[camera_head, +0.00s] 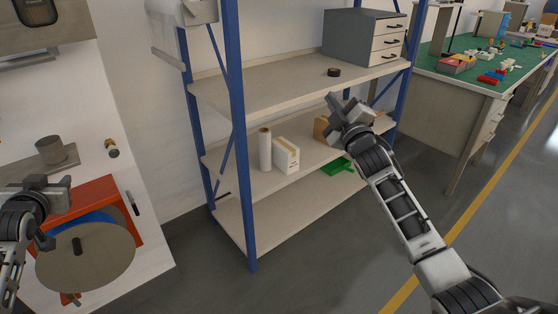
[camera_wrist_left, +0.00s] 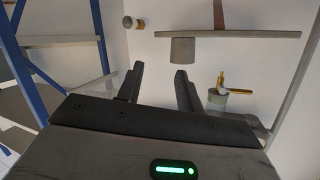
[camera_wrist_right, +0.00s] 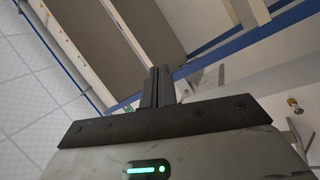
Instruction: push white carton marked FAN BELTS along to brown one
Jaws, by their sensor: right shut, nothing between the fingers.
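The white carton (camera_head: 285,156) stands on the middle shelf of the blue-posted rack in the head view; its lettering is too small to read. The brown carton (camera_head: 321,128) stands further right on the same shelf, partly hidden by my right gripper. There is a gap between the two cartons. My right gripper (camera_head: 338,104) is in front of the rack, above and near the brown carton. In the right wrist view its fingers (camera_wrist_right: 157,86) are together with nothing between them. My left gripper (camera_head: 68,188) is far left, over the white bench; in the left wrist view its fingers (camera_wrist_left: 160,80) are apart and empty.
A white roll (camera_head: 265,150) stands just left of the white carton. A green bin (camera_head: 338,167) is on the bottom shelf. The blue rack post (camera_head: 236,130) and the top shelf (camera_head: 275,83) bound the space. A black tape roll (camera_head: 334,72) lies on the top shelf.

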